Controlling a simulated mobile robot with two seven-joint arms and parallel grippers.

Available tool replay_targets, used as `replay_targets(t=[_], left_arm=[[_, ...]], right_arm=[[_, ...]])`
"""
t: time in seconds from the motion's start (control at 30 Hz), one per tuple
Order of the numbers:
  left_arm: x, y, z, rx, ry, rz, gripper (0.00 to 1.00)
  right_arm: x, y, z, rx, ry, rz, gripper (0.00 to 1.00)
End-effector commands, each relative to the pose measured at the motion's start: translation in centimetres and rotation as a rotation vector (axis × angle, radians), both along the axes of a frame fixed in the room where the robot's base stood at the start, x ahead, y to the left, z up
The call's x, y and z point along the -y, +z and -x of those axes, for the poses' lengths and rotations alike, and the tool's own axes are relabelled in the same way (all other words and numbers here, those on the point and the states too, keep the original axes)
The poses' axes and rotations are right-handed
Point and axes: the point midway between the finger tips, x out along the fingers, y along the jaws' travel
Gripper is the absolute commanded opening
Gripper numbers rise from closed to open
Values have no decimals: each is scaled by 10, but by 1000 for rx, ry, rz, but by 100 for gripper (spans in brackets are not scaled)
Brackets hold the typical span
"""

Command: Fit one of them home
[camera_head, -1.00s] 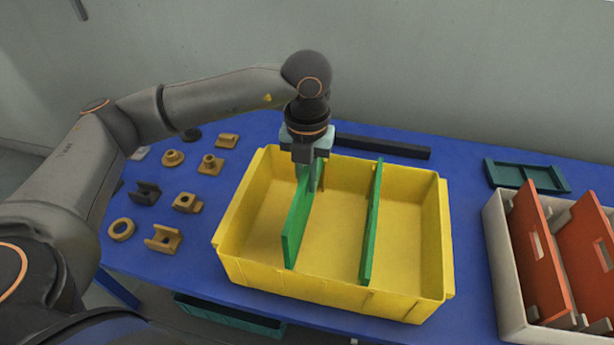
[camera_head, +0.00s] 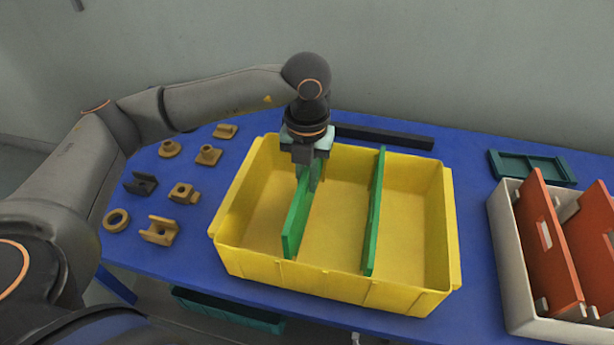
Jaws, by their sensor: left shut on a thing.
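A yellow bin (camera_head: 340,283) stands on the blue table with two green dividers running front to back in it. My left gripper (camera_head: 308,168) points down over the bin's back and is shut on the far end of the left green divider (camera_head: 296,228). That divider is roughly upright between the bin's left and middle spaces; I cannot tell whether its ends sit in slots. The right green divider (camera_head: 373,220) stands apart from the gripper, upright across the bin. The gripper hides the left divider's far top edge. My right gripper is not in view.
Several tan and dark fittings, such as a ring (camera_head: 115,220), lie left of the bin. A dark bar (camera_head: 385,137) lies behind it. At right are a white crate (camera_head: 510,290) with orange panels (camera_head: 548,255) and a teal tray (camera_head: 530,166).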

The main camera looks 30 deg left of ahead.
Motion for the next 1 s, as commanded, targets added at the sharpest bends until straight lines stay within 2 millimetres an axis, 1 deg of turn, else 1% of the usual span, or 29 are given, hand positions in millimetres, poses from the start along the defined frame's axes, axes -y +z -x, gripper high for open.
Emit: replay_targets(t=[0.8, 1.0], left_arm=[[0, -30, 0, 1, 0, 1, 0], [0, -37, 0, 0, 0, 1, 0]], right_arm=[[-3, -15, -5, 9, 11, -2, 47], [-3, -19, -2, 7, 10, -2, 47]])
